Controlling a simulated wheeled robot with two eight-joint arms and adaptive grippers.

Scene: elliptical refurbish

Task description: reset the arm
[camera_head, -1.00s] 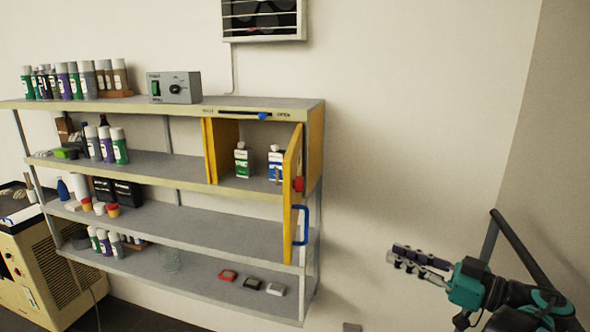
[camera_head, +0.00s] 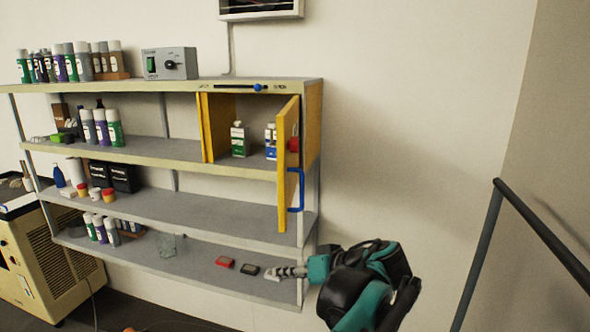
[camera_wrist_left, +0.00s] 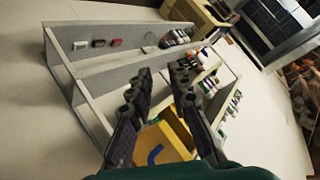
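My left gripper (camera_head: 288,272) is in the head view, low and right of centre, pointing left in front of the right end of the bottom shelf. In the left wrist view its two dark fingers (camera_wrist_left: 160,108) stand apart with nothing between them, so it is open and empty. The teal and black wrist is bent, and the arm behind it is partly hidden. My right gripper is in neither view now.
A metal shelf unit (camera_head: 180,205) has a yellow cabinet whose door (camera_head: 287,190) stands open, with a blue handle (camera_head: 300,190). Red (camera_head: 225,262) and black (camera_head: 249,269) small items lie near the gripper. A dark rail (camera_head: 482,240) stands right; the wall between is clear.

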